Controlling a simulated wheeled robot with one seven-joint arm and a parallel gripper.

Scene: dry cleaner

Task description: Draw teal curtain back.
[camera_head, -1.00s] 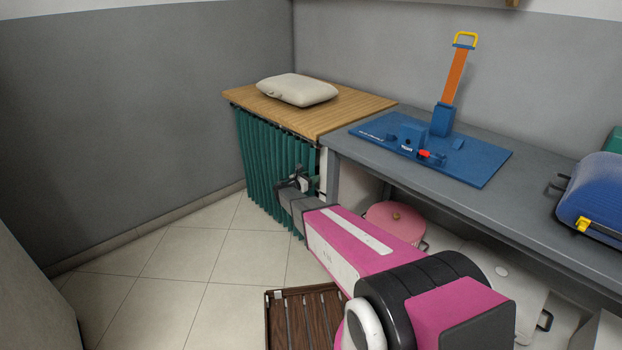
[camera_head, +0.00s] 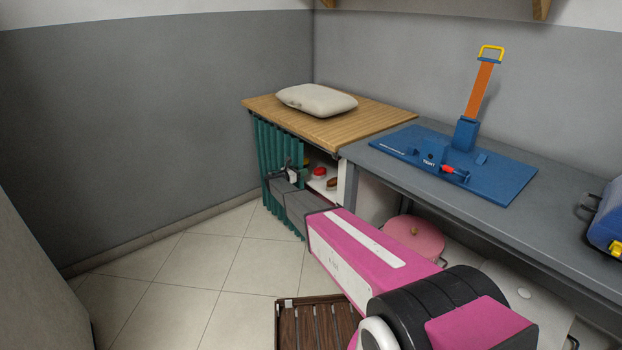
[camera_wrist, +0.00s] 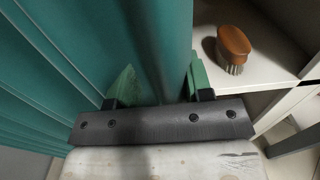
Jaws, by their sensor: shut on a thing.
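The teal curtain (camera_head: 270,158) hangs in folds below the wooden top of a small cabinet. It is bunched toward the left, and the right part of the cabinet front is uncovered. My gripper (camera_head: 290,170) is at the curtain's right edge, partway up. In the wrist view the curtain (camera_wrist: 60,60) fills the left and middle, and my gripper (camera_wrist: 155,92) has a fold of it between its two fingers, shut on the cloth. The exact pinch is partly hidden by the folds.
The open cabinet shelf shows a wooden brush (camera_wrist: 234,45) and a red item (camera_head: 319,171). A cushion (camera_head: 316,99) lies on the wooden top (camera_head: 365,118). A grey table (camera_head: 400,178) with a blue device (camera_head: 467,160) stands right. A slatted brown crate (camera_head: 312,325) is on the floor.

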